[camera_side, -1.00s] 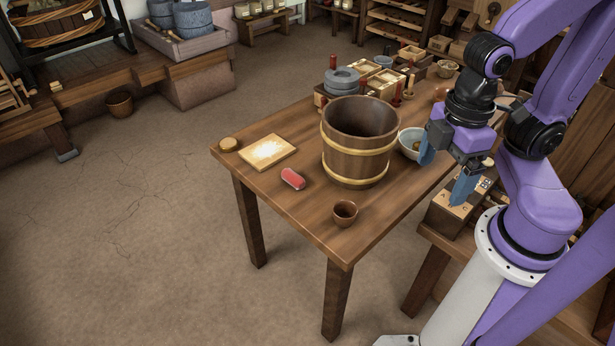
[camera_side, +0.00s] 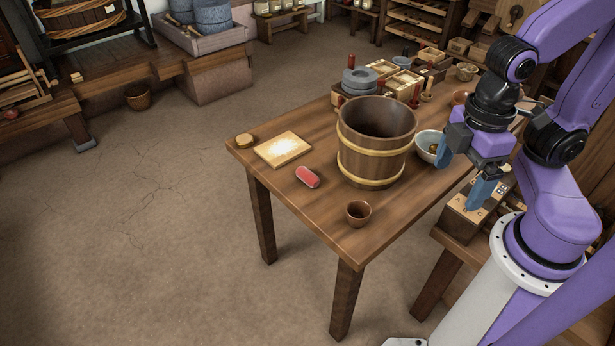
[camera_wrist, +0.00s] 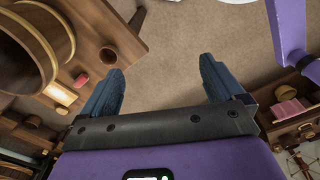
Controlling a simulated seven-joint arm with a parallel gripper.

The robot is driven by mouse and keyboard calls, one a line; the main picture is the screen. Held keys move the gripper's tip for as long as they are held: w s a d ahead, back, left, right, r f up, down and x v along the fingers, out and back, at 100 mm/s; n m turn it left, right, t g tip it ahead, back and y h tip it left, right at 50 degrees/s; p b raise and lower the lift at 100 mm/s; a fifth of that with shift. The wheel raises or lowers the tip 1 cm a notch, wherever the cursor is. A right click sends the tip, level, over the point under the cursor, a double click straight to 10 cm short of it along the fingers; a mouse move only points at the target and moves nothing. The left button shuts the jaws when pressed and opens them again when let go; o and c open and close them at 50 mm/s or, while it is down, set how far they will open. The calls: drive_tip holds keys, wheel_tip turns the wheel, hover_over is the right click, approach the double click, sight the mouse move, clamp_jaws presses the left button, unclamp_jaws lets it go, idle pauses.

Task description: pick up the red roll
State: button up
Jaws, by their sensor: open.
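The red roll (camera_side: 307,177) lies on the wooden table, between a pale floured board (camera_side: 283,149) and a small brown cup (camera_side: 358,213), left of a large wooden bucket (camera_side: 372,163). In the wrist view the red roll (camera_wrist: 82,79) shows at the left, outside the jaws. My gripper (camera_side: 463,171) is open and empty at the table's right edge, well to the right of the roll, with the bucket's line between them. In the wrist view my gripper (camera_wrist: 162,68) has bare floor between its fingers.
A pale bowl (camera_side: 427,146) stands between the bucket and my gripper. Grey stones (camera_side: 360,80) and open boxes (camera_side: 403,84) crowd the table's back. A small round lidded thing (camera_side: 244,140) sits at the left corner. The table's front left is mostly clear.

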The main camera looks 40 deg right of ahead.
drive_tip(key=c, duration=0.5)
